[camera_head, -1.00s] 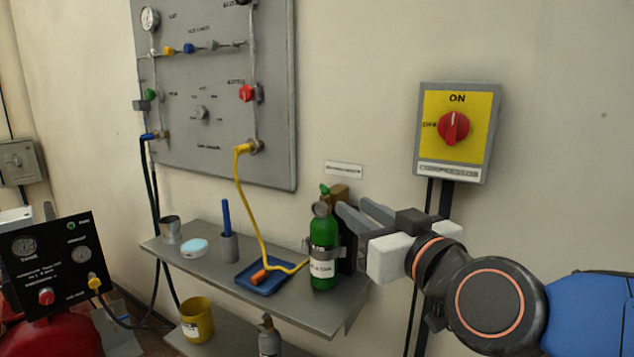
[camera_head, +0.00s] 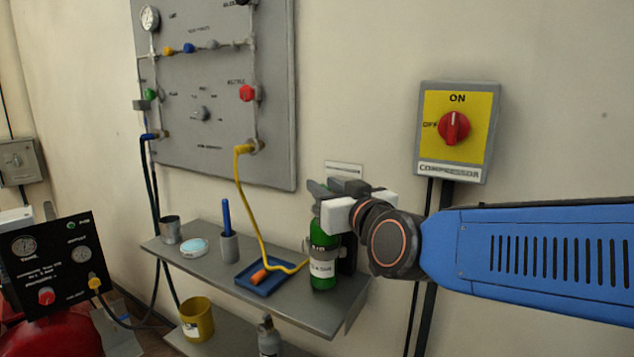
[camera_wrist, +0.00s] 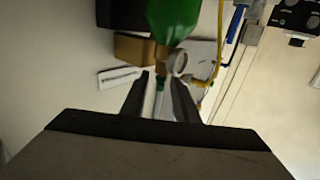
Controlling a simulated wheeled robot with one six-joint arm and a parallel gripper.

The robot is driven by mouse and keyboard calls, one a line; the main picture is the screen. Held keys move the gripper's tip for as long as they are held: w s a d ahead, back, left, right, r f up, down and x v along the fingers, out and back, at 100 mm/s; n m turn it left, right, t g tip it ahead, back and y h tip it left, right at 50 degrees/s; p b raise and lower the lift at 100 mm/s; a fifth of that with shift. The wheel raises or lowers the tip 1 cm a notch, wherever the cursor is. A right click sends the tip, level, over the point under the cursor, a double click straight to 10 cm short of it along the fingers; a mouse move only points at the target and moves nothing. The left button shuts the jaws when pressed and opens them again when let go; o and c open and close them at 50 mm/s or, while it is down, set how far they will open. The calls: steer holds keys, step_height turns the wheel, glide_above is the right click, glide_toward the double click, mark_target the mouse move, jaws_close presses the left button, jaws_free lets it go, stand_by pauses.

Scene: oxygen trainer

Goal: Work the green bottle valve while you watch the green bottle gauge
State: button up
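The green bottle (camera_head: 323,262) stands upright on the right end of the grey shelf, with a white label. My gripper (camera_head: 318,190) is over the bottle's top and hides its valve and gauge in the head view. In the wrist view the green bottle (camera_wrist: 172,18) is at the top, and the round bottle gauge (camera_wrist: 179,62) shows edge-on or tilted, its reading not legible.
A blue tray (camera_head: 250,284) with a yellow hose end lies left of the bottle on the shelf (camera_head: 200,262). A grey holder (camera_head: 229,247) with a blue stick stands farther left. The compressor switch (camera_head: 454,128) is on the wall, upper right. A brown block (camera_wrist: 135,48) is beside the bottle.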

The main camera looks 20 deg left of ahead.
steer(key=shift+x, duration=2.2)
steer(key=shift+c, duration=0.3)
jaws_close()
